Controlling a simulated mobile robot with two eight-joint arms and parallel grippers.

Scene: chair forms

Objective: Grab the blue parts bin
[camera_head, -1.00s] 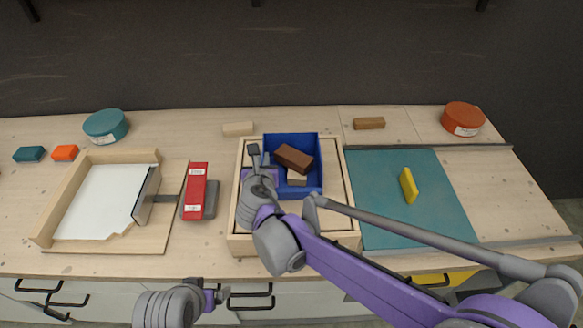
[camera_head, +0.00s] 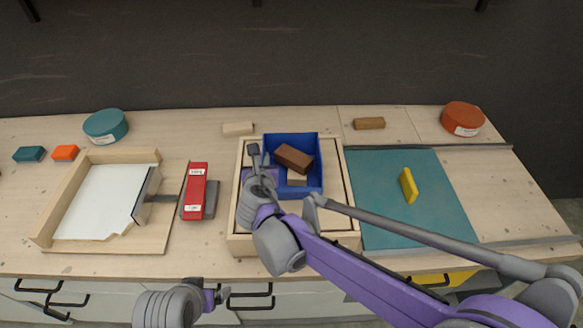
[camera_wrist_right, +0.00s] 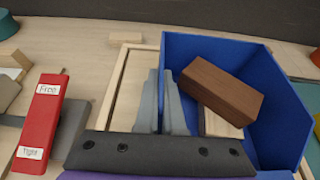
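The blue parts bin (camera_head: 317,150) stands in the wooden frame tray at the middle of the bench. It holds a brown block (camera_head: 293,158) and a pale wooden block (camera_head: 297,179). My right gripper (camera_head: 259,157) is at the bin's left wall. In the right wrist view, the fingers (camera_wrist_right: 160,105) are close together, one on each side of that wall, and appear shut on it. The bin's right wall (camera_wrist_right: 285,100) is clear of the gripper. My left gripper (camera_head: 217,296) is low in front of the bench, its fingers too small to read.
The wooden frame tray (camera_head: 345,190) surrounds the bin. A red labelled block (camera_head: 195,190) stands to its left. A teal mat (camera_head: 385,205) with a yellow piece (camera_head: 408,186) lies to its right. A wooden block (camera_head: 238,129) lies behind. My right forearm crosses the front right.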

